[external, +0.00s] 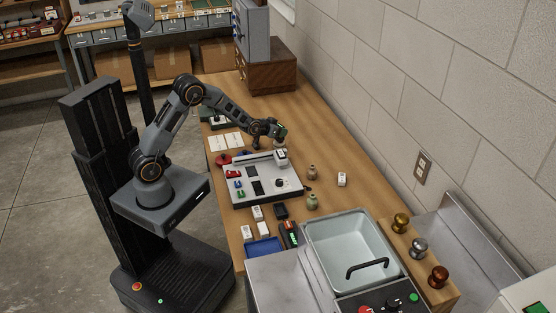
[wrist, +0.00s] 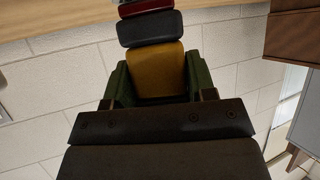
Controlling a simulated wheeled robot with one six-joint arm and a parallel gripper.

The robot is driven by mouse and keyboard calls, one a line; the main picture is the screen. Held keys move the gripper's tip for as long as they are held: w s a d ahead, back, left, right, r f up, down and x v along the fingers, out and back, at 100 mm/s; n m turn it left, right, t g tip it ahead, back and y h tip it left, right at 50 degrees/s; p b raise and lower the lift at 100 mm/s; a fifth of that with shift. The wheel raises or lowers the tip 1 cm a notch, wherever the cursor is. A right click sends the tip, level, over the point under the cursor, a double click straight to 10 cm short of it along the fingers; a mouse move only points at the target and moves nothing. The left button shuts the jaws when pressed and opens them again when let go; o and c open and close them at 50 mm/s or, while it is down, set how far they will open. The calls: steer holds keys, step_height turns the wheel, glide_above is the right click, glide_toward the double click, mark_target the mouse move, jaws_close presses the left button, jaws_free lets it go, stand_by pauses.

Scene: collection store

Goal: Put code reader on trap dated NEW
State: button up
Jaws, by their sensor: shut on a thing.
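My gripper (external: 279,133) is raised above the back of the bench, beyond the grey panel. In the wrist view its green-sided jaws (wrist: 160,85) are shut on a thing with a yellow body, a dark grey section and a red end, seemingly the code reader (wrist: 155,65). Small white box-like things, possibly the traps, stand apart: one (external: 342,179) at the right of the bench, and several near the front, including this one (external: 257,212). Another whitish block (external: 281,155) is at the panel's back edge. Their dates are too small to read.
The grey panel (external: 262,199) with coloured parts fills the middle of the bench. Two small jars (external: 312,201) stand to its right. A blue tray (external: 264,248) and a metal basin (external: 349,239) are at the front. The wall bounds the right; bench beside it is mostly clear.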

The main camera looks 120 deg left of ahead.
steer(key=shift+f, duration=0.2)
steer(key=o, duration=1)
steer(key=shift+r, duration=0.1)
steer(key=shift+r, duration=0.15)
steer(key=shift+s+d+r, duration=0.1)
steer(key=shift+d+r, duration=0.05)
steer(key=shift+d, duration=0.1)
steer(key=v, duration=1.1)
steer(key=shift+d, duration=0.25)
